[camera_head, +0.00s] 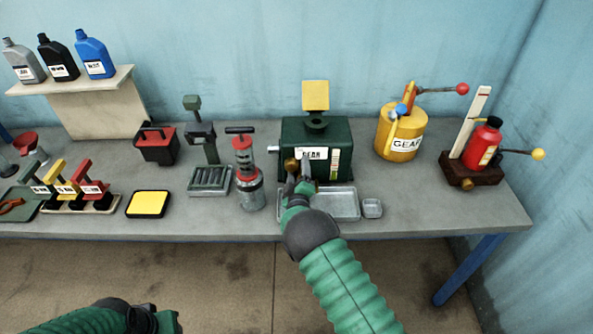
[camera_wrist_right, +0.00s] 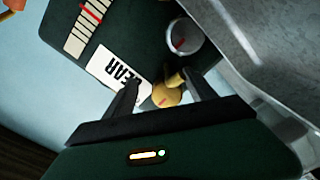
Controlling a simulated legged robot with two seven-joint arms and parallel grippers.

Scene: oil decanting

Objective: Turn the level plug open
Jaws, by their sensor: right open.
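The dark green gearbox (camera_head: 330,138) with a GEAR label stands upright at the middle of the table. My right gripper (camera_head: 299,180) is at the front of the box, by this plug. In the right wrist view the gripper (camera_wrist_right: 160,82) is open, with brass plug parts (camera_wrist_right: 166,96) between its two fingers. I cannot tell whether the fingers touch them. A round silver fitting with a red mark (camera_wrist_right: 182,38) shows beside it. My left arm's end (camera_head: 150,318) is at the bottom left, its fingers unclear.
A metal tray (camera_head: 345,207) lies in front of the gearbox, with a small clear dish (camera_head: 372,208) beside it. A red-topped pump (camera_head: 247,185) stands close on the left. A yellow GEAR can (camera_head: 403,138) and a red bottle on a stand (camera_head: 485,145) are right.

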